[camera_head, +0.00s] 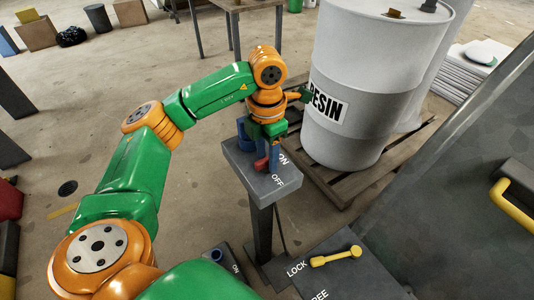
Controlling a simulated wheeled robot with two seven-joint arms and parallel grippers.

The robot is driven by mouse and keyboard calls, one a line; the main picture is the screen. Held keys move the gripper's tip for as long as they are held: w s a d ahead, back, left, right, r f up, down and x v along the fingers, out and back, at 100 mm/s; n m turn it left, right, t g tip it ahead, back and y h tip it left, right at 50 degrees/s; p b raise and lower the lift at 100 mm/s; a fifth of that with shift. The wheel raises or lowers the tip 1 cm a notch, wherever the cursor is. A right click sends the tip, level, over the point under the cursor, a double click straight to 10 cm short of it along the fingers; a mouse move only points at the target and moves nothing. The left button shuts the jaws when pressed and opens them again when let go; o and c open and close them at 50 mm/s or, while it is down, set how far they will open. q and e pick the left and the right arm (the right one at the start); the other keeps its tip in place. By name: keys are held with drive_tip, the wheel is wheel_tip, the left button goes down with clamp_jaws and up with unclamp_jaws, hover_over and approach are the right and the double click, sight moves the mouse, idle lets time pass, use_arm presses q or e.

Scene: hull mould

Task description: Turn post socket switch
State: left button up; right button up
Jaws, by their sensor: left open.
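The post socket switch is a grey box (280,186) on top of a dark post (262,232), with ON and OFF lettered on its top face. My left arm comes in from the left and bends down over the box. My left gripper (260,150) is open and points down just above the box top, next to the ON label. A small red part (262,165) shows low at the gripper, near the labels; it may be the switch's lever. Blue parts stand beside it. The gripper hides much of the switch, so contact cannot be told. My right gripper is not in view.
A white RESIN drum (354,60) stands on a wooden pallet (338,186) close behind the post, to the right. A grey panel with a yellow lever (336,256), marked LOCK, is at the bottom. A large grey body with a yellow handle (513,206) fills the right.

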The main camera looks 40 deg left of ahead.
sight(267, 158)
use_arm(q)
drive_tip(key=shift+r, duration=0.35)
wheel_tip(267, 158, up, 6)
drive_tip(key=shift+r+p, duration=0.25)
drive_tip(key=shift+p, duration=0.65)
drive_tip(key=shift+f, duration=0.1)
